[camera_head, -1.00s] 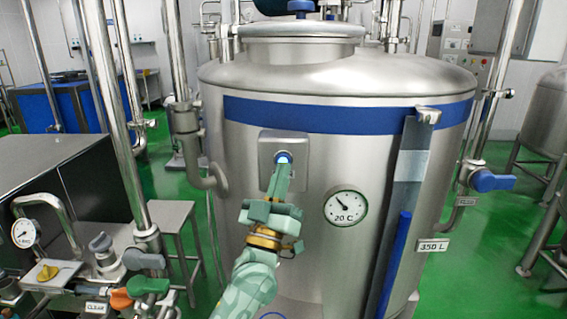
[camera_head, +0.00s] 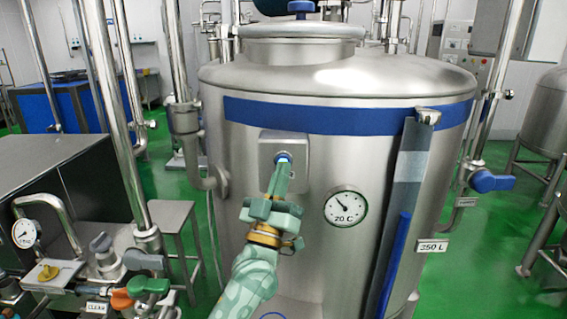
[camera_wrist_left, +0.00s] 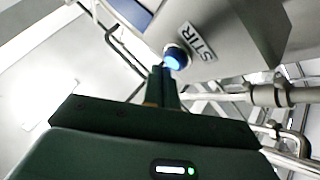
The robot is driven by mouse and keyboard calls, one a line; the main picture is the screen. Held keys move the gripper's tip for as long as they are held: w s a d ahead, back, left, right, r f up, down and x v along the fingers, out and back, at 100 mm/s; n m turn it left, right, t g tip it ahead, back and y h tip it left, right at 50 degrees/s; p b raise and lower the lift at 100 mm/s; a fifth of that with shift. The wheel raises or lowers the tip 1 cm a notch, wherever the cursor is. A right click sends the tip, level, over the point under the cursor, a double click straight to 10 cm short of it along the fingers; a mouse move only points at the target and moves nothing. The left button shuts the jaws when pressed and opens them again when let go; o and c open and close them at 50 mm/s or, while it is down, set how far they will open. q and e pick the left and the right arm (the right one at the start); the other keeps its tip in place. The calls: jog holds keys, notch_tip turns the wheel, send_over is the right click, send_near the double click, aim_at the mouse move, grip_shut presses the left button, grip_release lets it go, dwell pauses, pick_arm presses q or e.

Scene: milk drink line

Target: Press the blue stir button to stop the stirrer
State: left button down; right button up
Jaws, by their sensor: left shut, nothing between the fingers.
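The blue stir button (camera_head: 283,156) sits on a square steel box (camera_head: 301,149) on the front of the big tank. In the left wrist view the button (camera_wrist_left: 176,58) glows blue beside a STIR label (camera_wrist_left: 198,42). My left gripper (camera_head: 284,165) is shut and empty, its fingertips pointing up at the button and covering its lower part. In the left wrist view the fingertips (camera_wrist_left: 161,72) are right by the button's lower left edge; I cannot tell whether they touch it. The stirrer inside the tank is hidden. My right gripper is not in view.
The steel tank (camera_head: 330,180) carries a dial gauge (camera_head: 346,207) right of the box and a long strip with a blue lower part (camera_head: 394,262). Pipes and valves with coloured handles (camera_head: 146,286) stand at the lower left. A blue-handled valve (camera_head: 491,181) is at the right.

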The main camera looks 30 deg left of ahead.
pick_arm(q)
jog(key=shift+w+a, duration=0.2)
jog(key=shift+w, duration=0.2)
dwell(0.7)
jog(key=shift+s+d+p, duration=0.5)
jog(key=shift+s+p, duration=0.05)
jog(key=shift+s, duration=0.3)
jog(key=s+d, duration=0.1)
jog(key=s+d+p, duration=0.1)
jog(key=s, duration=0.1)
jog(key=s+d+p, duration=0.1)
jog(key=s, duration=0.1)
dwell(0.4)
